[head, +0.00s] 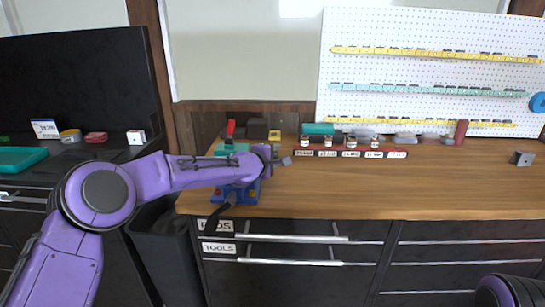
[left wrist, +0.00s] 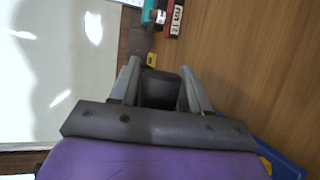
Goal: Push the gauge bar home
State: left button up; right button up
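I cannot surely tell which thing is the gauge bar. A blue fixture (head: 245,192) stands near the bench's left front edge, partly hidden behind my left arm, with a teal block (head: 231,149) showing above the arm. A corner of the blue fixture also shows in the left wrist view (left wrist: 282,163). My left gripper (head: 281,160) hangs above the bench just right of the fixture. Its fingers (left wrist: 160,75) are spread apart, with a dark shape between them that I cannot identify. My right gripper is not in view; only part of my right arm shows at bottom right.
A labelled rack (head: 350,154) with small jars stands at the back of the wooden bench (head: 420,190). Dark blocks (head: 257,128) and a yellow block (head: 274,135) stand at back left. A grey block (head: 522,158) sits far right. The bench's middle and right front are clear.

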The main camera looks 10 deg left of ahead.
pick_arm(q)
jog(key=shift+o, duration=0.4)
jog(key=shift+s+r, duration=0.1)
jog(key=shift+s, duration=0.2)
jog(key=b+v, duration=0.2)
jog(key=v, duration=0.8)
jog(key=shift+b, duration=0.35)
